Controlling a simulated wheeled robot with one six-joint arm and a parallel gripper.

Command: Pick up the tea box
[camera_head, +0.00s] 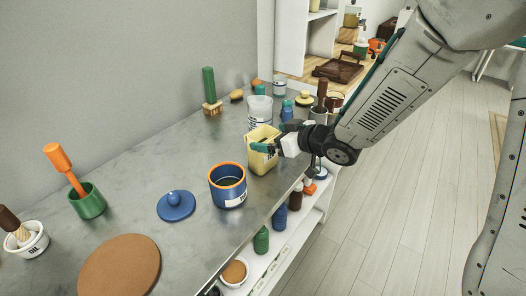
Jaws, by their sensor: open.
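A pale yellow box (262,163), which looks like the tea box, stands upright on the grey metal counter near its front edge. Its label is too small to read. My gripper (264,145) reaches in from the right at the upper part of the box. Its jaws are open, with a teal fingertip showing across the box's front face. The far finger is mostly hidden, so I cannot tell whether the fingers touch the box.
A blue pot with an orange rim (228,186) stands close in front of the box. A white container (260,110) and blue-teal bottles (287,111) stand close behind. A blue lid (176,205) and a brown round board (120,266) lie nearer. Shelves below the counter hold bottles.

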